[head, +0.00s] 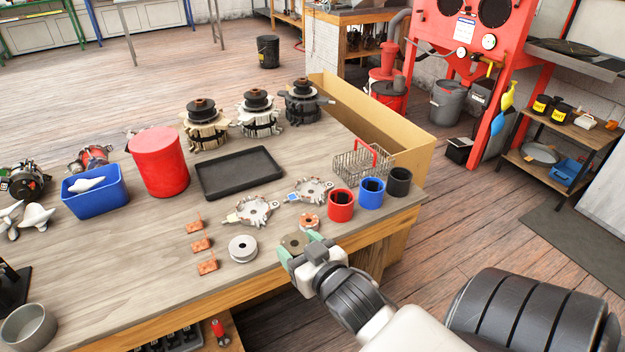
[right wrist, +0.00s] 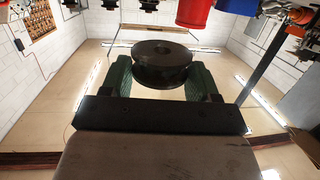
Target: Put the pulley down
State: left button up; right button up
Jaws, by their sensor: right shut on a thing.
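The pulley (head: 294,242) is a dark, grooved disc with a centre hole. My right gripper (head: 297,247) is shut on it, with green finger pads on either side. In the head view they are at the front edge of the wooden workbench (head: 130,285); I cannot tell whether the pulley touches the bench. In the right wrist view the pulley (right wrist: 160,65) sits between the fingers of the right gripper (right wrist: 160,78), its flat face and bore showing. My left gripper is not in view.
A silver disc (head: 243,248) lies just left of the pulley, and a copper-coloured ring part (head: 309,222) just behind. Red (head: 341,205), blue (head: 371,194) and black (head: 398,182) cups stand to the right. A black tray (head: 240,172) lies behind. Bare bench is at front left.

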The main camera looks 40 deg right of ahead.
jog(key=w+d+r+m+h, duration=0.1)
jog(key=w+d+h, duration=0.1)
jog(key=d, duration=0.6)
jog(key=b, duration=0.2)
send_over(280, 235)
jog(key=s+a, duration=0.1)
jog(key=s, duration=0.1)
jog(key=shift+m, duration=0.3)
jog(key=f, duration=0.6)
jog(key=shift+w+f, duration=0.2)
jog(key=shift+f, duration=2)
jog(key=o, duration=1)
jog(key=shift+f, duration=0.15)
jog(key=shift+o, duration=0.2)
